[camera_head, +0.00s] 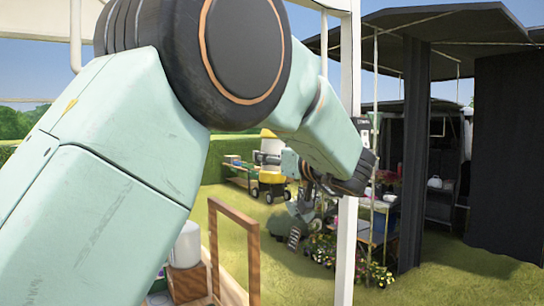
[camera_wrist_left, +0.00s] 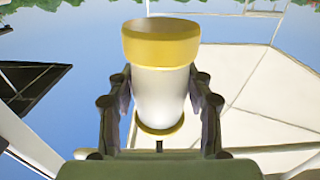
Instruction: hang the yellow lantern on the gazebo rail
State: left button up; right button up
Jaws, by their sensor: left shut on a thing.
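The yellow lantern (camera_wrist_left: 160,90) has a white body with yellow ends and fills the middle of the left wrist view. My left gripper (camera_wrist_left: 160,108) is shut on it, with dark fingers on both sides of the white body. A small dark pin shows at the narrow yellow end. My right gripper is not in view.
A brown wooden frame (camera_head: 232,250) and a white container (camera_head: 187,244) stand at the lower left. A dark canopy (camera_head: 430,40) with a thick black post (camera_head: 415,150) is on the right. Flowers (camera_head: 375,272) grow near the post's foot. Open grass lies between.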

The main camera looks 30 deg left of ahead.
pick_arm(q)
jog(key=shift+s+a+f, duration=0.1)
jog(key=shift+a+f, duration=0.05)
jog(key=shift+f, duration=0.05)
jog(key=o, duration=0.8)
jog(key=shift+s+r, duration=0.1)
jog(key=shift+s, duration=0.2)
jog(key=o, duration=0.3)
jog(key=shift+w, duration=0.15)
jog(key=shift+o, duration=0.5)
jog(key=shift+w, duration=0.25)
jog(key=shift+o, duration=1.2)
jog(key=shift+s, duration=0.35)
jog(key=shift+w, duration=0.3)
jog(key=shift+s, duration=0.25)
jog(key=shift+w, duration=0.2)
